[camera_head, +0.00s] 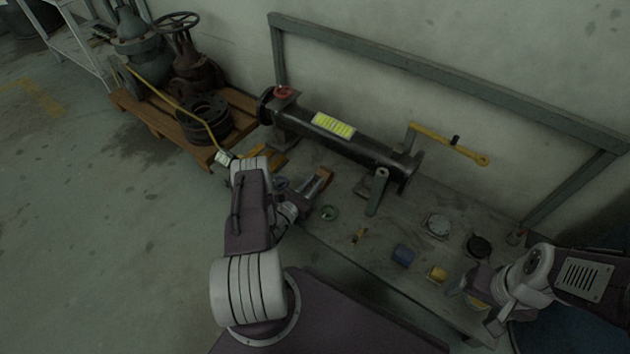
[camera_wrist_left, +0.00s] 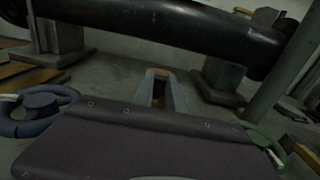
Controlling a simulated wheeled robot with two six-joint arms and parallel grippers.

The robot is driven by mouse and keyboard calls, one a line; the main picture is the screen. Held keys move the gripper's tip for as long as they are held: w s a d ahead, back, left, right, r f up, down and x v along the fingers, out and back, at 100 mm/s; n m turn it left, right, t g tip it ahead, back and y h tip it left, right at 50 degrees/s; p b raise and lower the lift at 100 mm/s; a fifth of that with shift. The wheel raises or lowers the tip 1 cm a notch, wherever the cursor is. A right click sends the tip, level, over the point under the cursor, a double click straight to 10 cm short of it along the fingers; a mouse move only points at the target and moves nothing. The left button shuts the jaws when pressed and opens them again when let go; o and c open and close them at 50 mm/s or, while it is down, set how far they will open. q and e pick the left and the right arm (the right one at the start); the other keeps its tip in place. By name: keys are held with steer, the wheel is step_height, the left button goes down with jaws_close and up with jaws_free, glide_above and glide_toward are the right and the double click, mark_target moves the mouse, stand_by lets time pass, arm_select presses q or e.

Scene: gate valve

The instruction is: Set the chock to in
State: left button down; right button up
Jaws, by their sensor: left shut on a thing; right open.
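My left gripper (camera_head: 316,186) reaches in over the bench's left part, in front of the black pipe (camera_head: 365,149). It is shut on a small brown wedge-like piece, seemingly the chock (camera_head: 325,173). In the left wrist view my left gripper's fingers (camera_wrist_left: 160,88) point toward the bench top beneath the pipe (camera_wrist_left: 170,28), between its two supports. The chock is mostly hidden there by the fingers. My right gripper (camera_head: 471,306) is open at the bench's front right, by the small yellow items. I cannot tell whether the chock touches the bench.
A grey-green post (camera_head: 377,192) stands in front of the pipe's right support. A green ring (camera_head: 329,212), blue block (camera_head: 403,255), yellow block (camera_head: 437,273) and round grey disc (camera_head: 438,225) lie on the bench. A yellow-handled bar (camera_head: 450,147) sticks out behind. A pallet (camera_head: 150,115) holds valves.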

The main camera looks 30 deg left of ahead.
arm_select(q)
steer(key=c, duration=1.3)
jaws_free()
steer(key=shift+w, duration=0.15)
steer(key=s+p, duration=0.1)
steer(key=s, duration=0.2)
steer(key=s+p, duration=0.3)
steer(key=s, duration=0.2)
steer(key=shift+s+a+r, duration=0.1)
steer(key=shift+s+a, duration=0.2)
steer(key=shift+a, duration=0.05)
steer(key=shift+s, duration=0.25)
steer(key=shift+d, duration=0.1)
